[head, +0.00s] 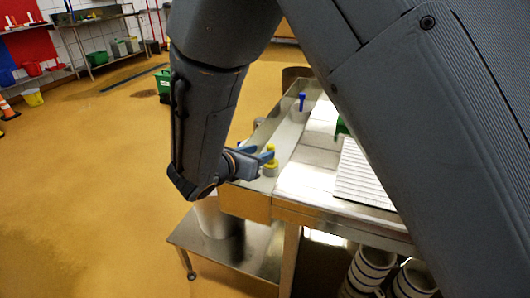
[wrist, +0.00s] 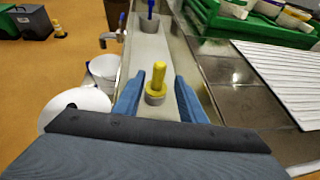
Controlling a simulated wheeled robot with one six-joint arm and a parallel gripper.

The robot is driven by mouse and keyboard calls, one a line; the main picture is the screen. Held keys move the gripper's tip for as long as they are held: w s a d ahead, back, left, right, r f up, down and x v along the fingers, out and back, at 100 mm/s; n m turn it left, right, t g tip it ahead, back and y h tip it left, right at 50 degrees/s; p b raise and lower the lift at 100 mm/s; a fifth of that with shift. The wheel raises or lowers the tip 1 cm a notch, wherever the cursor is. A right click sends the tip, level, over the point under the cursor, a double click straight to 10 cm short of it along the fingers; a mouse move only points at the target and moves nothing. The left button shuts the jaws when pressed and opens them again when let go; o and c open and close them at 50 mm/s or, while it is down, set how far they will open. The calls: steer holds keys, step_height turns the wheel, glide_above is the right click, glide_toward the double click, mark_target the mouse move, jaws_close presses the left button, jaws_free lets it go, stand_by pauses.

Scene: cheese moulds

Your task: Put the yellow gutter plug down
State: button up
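The yellow gutter plug (wrist: 158,78) stands upright in the metal gutter (wrist: 153,48), its wider base low down with a greyish ring around it. My gripper (wrist: 158,92) is open, with one blue finger on each side of the plug. In the wrist view there is a visible gap between the plug and the right finger; the left finger is closer. In the head view the plug (head: 270,168) shows at my gripper (head: 266,156), partly covered by a finger. I cannot tell exactly how the plug's base meets the gutter floor.
A blue upright piece (head: 302,101) stands farther along the gutter. A white ribbed mat (head: 360,178) and a green crate (wrist: 262,30) lie on the table to the right. A white bucket (wrist: 103,70) stands left of the gutter. White moulds (head: 370,268) sit below the table.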

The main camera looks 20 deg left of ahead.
steer(key=v, duration=0.7)
steer(key=shift+b, duration=0.3)
steer(key=shift+a+r, duration=0.1)
steer(key=shift+r, duration=0.05)
